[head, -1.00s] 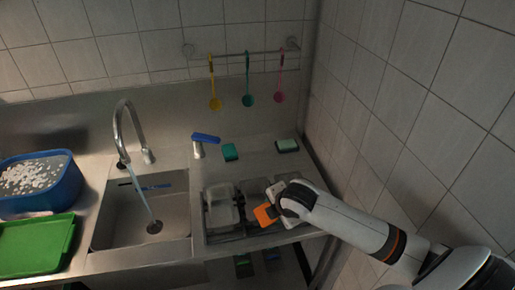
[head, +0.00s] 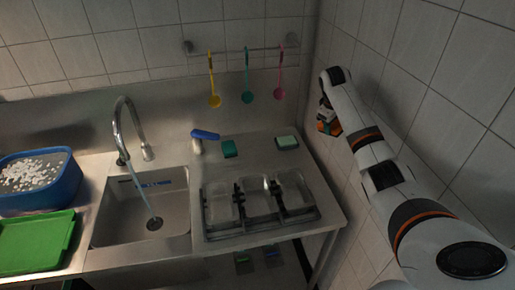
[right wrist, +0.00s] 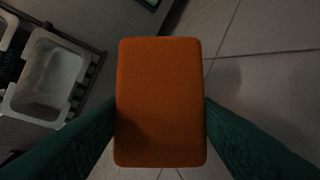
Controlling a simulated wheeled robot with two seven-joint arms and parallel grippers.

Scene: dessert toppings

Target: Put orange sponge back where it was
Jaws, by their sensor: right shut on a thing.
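My right gripper (head: 328,122) is raised to the right of the counter, near the tiled side wall. It is shut on the orange sponge (right wrist: 160,100), whose broad face fills the middle of the right wrist view between my two green fingers. In the head view only a small orange part of the sponge (head: 322,127) shows, the rest hidden by the gripper. My left gripper is not in view.
The counter holds a rack with clear containers (head: 257,199), a green sponge (head: 229,148), a pale green-topped sponge (head: 287,142) and a blue-headed item (head: 205,135). Left are the sink (head: 128,215), blue tub (head: 66,190) and green tray (head: 35,245). Ladles (head: 248,96) hang behind.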

